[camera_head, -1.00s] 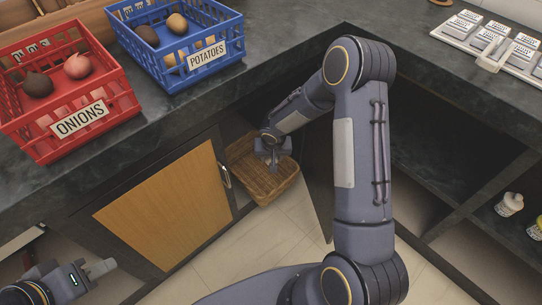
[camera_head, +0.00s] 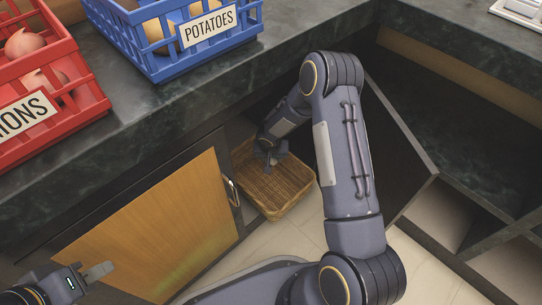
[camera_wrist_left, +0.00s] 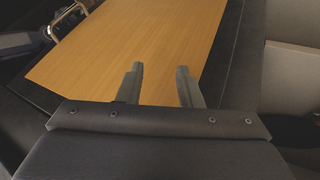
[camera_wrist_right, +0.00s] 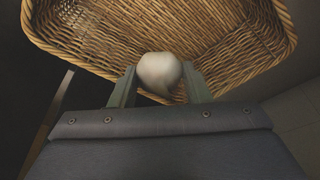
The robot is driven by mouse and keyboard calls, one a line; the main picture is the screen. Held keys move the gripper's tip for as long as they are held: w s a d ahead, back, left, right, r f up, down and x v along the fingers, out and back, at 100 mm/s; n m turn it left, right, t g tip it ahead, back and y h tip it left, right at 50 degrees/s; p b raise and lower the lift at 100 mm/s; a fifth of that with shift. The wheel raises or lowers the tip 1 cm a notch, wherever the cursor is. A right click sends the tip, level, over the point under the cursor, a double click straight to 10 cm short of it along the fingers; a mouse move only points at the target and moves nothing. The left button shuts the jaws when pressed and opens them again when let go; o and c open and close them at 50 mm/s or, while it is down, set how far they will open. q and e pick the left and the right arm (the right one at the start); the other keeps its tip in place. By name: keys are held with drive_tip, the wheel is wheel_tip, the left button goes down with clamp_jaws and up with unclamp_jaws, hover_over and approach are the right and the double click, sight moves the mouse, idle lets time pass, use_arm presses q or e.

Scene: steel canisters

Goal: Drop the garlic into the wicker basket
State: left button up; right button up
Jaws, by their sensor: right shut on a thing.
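The garlic (camera_wrist_right: 160,72) is a pale white bulb between the fingers of my right gripper (camera_wrist_right: 157,88), which is shut on it. The wicker basket (camera_wrist_right: 215,70) is brown and woven, and its inside fills the area beyond the garlic in the right wrist view. In the head view the basket (camera_head: 282,190) sits low in the open cabinet, with my right gripper (camera_head: 272,160) over its upper left part.
A wooden cabinet door (camera_head: 150,235) with a metal handle (camera_head: 231,189) is left of the basket. A dark open door (camera_head: 400,145) is on the right. A blue potatoes crate (camera_head: 165,50) and a red onions crate (camera_head: 70,75) stand on the dark counter (camera_head: 120,125).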

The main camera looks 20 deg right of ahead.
sight(271, 163)
drive_tip(key=shift+f+b, duration=0.9)
drive_tip(key=shift+f, duration=1.1)
drive_tip(key=o, duration=1)
drive_tip(key=shift+o, duration=0.2)
drive_tip(key=shift+r, duration=0.15)
drive_tip(key=d+p+v, duration=0.1)
drive_tip(key=p+v, duration=0.2)
drive_tip(key=v, duration=0.4)
drive_tip(key=shift+a+r, duration=0.35)
drive_tip(key=shift+a, duration=0.2)
drive_tip(key=shift+s, duration=0.2)
